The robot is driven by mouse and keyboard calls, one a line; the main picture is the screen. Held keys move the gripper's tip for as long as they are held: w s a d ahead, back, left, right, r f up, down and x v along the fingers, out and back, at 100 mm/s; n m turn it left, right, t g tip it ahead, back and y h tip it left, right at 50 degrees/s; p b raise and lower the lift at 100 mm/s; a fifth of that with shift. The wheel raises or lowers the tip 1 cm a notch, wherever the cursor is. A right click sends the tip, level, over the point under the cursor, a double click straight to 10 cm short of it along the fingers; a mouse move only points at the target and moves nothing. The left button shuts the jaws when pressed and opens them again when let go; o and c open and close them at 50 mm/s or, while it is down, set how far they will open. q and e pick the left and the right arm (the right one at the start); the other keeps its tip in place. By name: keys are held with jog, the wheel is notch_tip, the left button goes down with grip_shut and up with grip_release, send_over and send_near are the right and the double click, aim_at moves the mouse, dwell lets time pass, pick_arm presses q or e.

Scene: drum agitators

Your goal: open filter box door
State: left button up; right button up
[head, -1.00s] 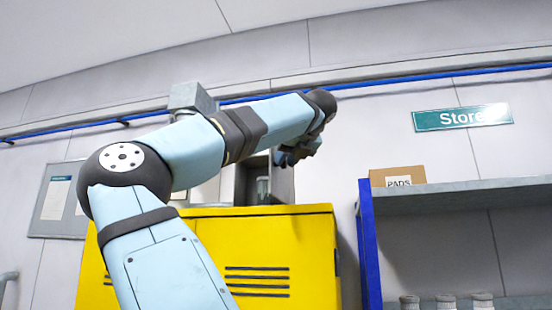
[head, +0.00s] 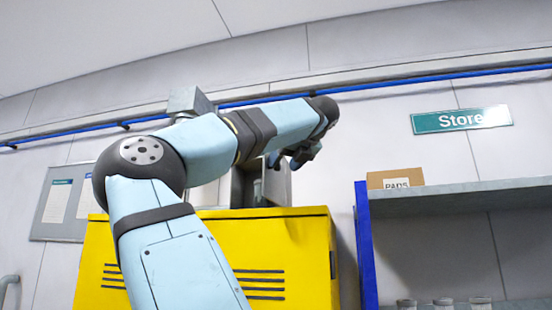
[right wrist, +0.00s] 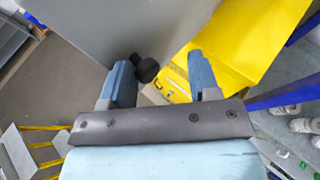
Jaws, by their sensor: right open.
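The grey filter box (head: 244,188) stands on top of the yellow cabinet, mostly hidden behind my right arm. A pale grey panel (head: 279,183) shows at its right side, beside a darker recess; how far the door stands open is unclear. My right gripper (head: 304,156) is above and in front of that panel. In the right wrist view, a broad grey panel (right wrist: 150,28) carries a black knob (right wrist: 146,70). The right gripper (right wrist: 160,75) is open, with the knob between its fingers, close to the left finger; contact is unclear. My left gripper is out of view.
The yellow cabinet (head: 285,240) has vent slots on its front. A grey shelf (head: 450,197) with a blue post stands at the right, holding a PADS carton (head: 394,178) and several pale containers below. A notice board (head: 62,203) hangs at the left.

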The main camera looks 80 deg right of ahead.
jog(key=shift+w+f, duration=0.1)
jog(key=shift+f, duration=0.2)
dwell(0.4)
jog(key=b+v, duration=0.1)
jog(key=v, duration=1.3)
jog(key=shift+r, duration=0.15)
